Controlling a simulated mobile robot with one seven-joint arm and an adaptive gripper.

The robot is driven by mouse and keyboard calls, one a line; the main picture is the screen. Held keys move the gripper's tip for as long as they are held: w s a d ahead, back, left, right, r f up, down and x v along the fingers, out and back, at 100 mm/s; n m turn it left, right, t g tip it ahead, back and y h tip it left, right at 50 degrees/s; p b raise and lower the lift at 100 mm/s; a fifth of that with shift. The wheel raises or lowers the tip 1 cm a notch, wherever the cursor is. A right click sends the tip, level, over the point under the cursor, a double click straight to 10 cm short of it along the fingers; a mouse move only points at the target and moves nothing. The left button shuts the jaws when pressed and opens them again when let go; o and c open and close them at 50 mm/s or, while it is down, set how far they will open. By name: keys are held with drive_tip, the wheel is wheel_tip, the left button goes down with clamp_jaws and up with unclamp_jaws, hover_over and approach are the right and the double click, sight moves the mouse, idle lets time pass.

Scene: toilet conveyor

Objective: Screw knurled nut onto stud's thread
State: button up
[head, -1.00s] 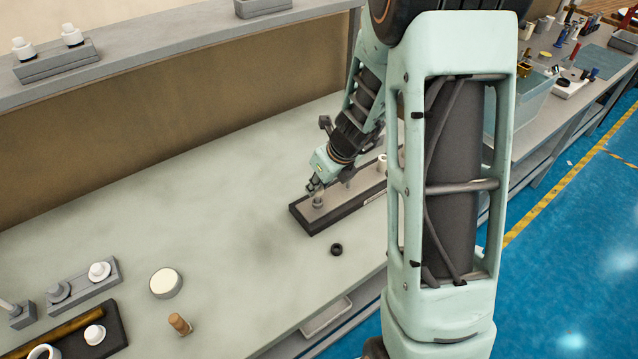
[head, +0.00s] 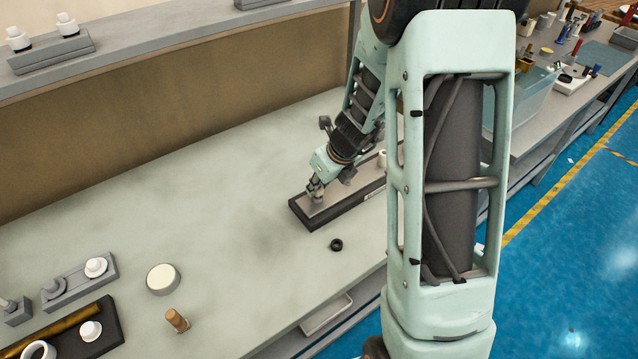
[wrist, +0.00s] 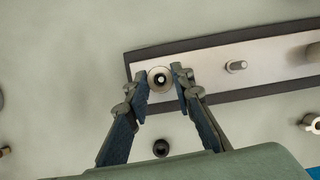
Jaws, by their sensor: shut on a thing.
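The knurled nut (wrist: 154,82) shows from above in the wrist view as a round grey ring. The stud's bright tip (wrist: 161,79) shows in its middle, so the nut sits around the stud. My gripper (wrist: 160,73) is shut on the nut, with one finger on each side. In the head view my gripper (head: 316,193) is low over the near left end of the fixture plate, and its fingers hide the nut and stud there. How far the nut is threaded cannot be seen.
The pale plate has a dark base (head: 325,222) and a second, bare stud (wrist: 236,66). A black ring (head: 336,244) lies on the bench in front. The bench middle is clear.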

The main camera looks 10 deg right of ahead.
drive_tip(key=shift+f+b, duration=0.35)
drive_tip(key=shift+f, duration=0.15)
drive_tip(key=o, duration=0.9)
drive_tip(key=v, duration=1.2)
